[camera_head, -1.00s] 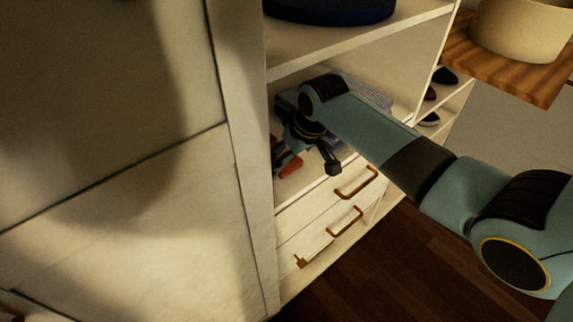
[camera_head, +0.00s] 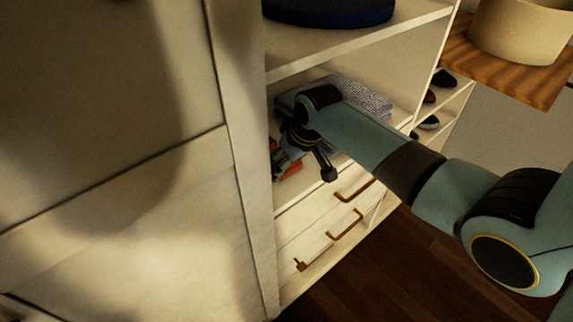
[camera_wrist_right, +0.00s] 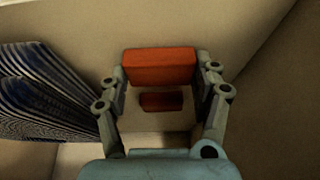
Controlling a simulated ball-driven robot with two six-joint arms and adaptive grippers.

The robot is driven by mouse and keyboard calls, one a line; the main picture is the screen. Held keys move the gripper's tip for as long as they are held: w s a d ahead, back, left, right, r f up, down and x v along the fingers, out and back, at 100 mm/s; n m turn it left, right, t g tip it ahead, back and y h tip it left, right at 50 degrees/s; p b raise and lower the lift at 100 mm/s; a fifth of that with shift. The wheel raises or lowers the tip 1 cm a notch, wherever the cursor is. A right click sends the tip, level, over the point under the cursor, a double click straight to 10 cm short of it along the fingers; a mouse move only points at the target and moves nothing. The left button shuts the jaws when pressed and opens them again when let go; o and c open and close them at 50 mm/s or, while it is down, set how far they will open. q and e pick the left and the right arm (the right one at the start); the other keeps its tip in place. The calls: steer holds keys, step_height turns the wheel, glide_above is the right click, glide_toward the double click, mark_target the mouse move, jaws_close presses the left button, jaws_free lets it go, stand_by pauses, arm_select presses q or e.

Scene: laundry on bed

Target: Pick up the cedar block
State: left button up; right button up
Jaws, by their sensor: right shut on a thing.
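The cedar block, an orange-red oblong (camera_wrist_right: 159,67), sits between the two fingers of my right gripper (camera_wrist_right: 163,82) in the right wrist view. The fingers are shut on it from its left and right ends. A smaller dark red piece (camera_wrist_right: 161,101) shows just below it; I cannot tell what it is. In the head view my right gripper (camera_head: 284,164) is inside the open shelf, and a bit of the orange-red block (camera_head: 294,168) shows beside it. My wrist hides much of the shelf there. My left gripper is not in view.
Folded striped cloth (camera_head: 350,98) lies behind my wrist and at the left of the wrist view (camera_wrist_right: 45,95). A shelf board (camera_head: 345,45) with a dark round item is above. Drawers (camera_head: 325,222) are below, and a tall cabinet panel (camera_head: 240,150) stands close at the left.

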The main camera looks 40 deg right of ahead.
steer(key=shift+r, duration=0.1)
steer(key=shift+r, duration=0.2)
steer(key=s+d+r, duration=0.1)
steer(key=s, duration=1.7)
steer(key=shift+d, duration=0.2)
steer(key=shift+w, duration=0.1)
